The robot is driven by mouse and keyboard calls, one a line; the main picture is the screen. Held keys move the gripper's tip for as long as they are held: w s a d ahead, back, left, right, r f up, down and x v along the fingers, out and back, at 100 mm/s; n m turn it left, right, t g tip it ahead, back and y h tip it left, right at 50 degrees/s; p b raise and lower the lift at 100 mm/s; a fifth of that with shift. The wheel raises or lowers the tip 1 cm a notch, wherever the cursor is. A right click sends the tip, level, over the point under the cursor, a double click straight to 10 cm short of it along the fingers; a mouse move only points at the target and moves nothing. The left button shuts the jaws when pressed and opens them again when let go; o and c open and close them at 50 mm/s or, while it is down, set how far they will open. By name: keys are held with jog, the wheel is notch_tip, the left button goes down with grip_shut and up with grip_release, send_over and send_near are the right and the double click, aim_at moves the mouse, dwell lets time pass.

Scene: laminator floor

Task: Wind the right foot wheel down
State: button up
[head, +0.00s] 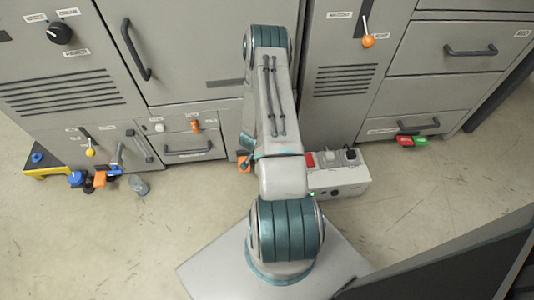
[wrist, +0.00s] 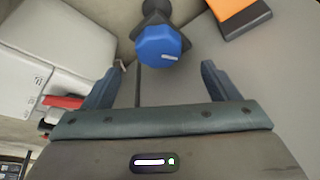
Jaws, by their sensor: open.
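A blue faceted foot wheel (wrist: 158,46) with a white mark shows in the wrist view, on a dark stem. My gripper (wrist: 163,68) is open, with one finger on each side of the picture's middle. The wheel lies between the lines of the two fingers, at or just beyond their tips, and neither finger visibly touches it. In the head view my arm hides this wheel and my gripper. An orange block (wrist: 240,14) is right of the wheel in the wrist view; an orange part (head: 244,161) also shows beside my arm in the head view.
A white box (head: 338,182) with a red switch stands on the floor right of my arm; it also shows in the wrist view (wrist: 55,75). Grey cabinets (head: 190,60) rise behind. Another blue wheel (head: 76,178) is at the left. Floor in front is mostly clear.

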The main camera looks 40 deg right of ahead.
jog(key=w+p+v, duration=0.1)
jog(key=p+v, duration=0.1)
jog(key=v, duration=0.5)
jog(key=shift+s, duration=0.45)
jog(key=w+a+r+n+t+y+p, duration=0.15)
jog(key=a+r+p, duration=0.3)
jog(key=r, duration=0.95)
jog(key=w+a+r+n+y+p, duration=0.1)
jog(key=w+a+r+n+p, duration=0.4)
jog(key=r, duration=0.9)
jog(key=w+a+r+n+t+y+p, duration=0.15)
jog(key=a+r+p, duration=0.35)
jog(key=r, duration=1)
jog(key=s+a+r+n+p, duration=0.2)
jog(key=s+r+p, duration=0.3)
jog(key=r, duration=0.6)
jog(key=s+a+r+n+g+p, duration=0.1)
jog(key=s+a+r+n+p, duration=0.1)
jog(key=s+r+p, duration=0.3)
jog(key=s+a+r+n+p, duration=0.1)
jog(key=s+a+r+p, duration=0.1)
jog(key=s+r+p, duration=0.3)
jog(key=s+r, duration=0.4)
jog(key=r, duration=0.7)
jog(key=shift+s+a+r+n+g+p, duration=0.3)
jog(key=shift+s+a+r+n+g, duration=0.05)
jog(key=shift+s+a+n+g, duration=0.05)
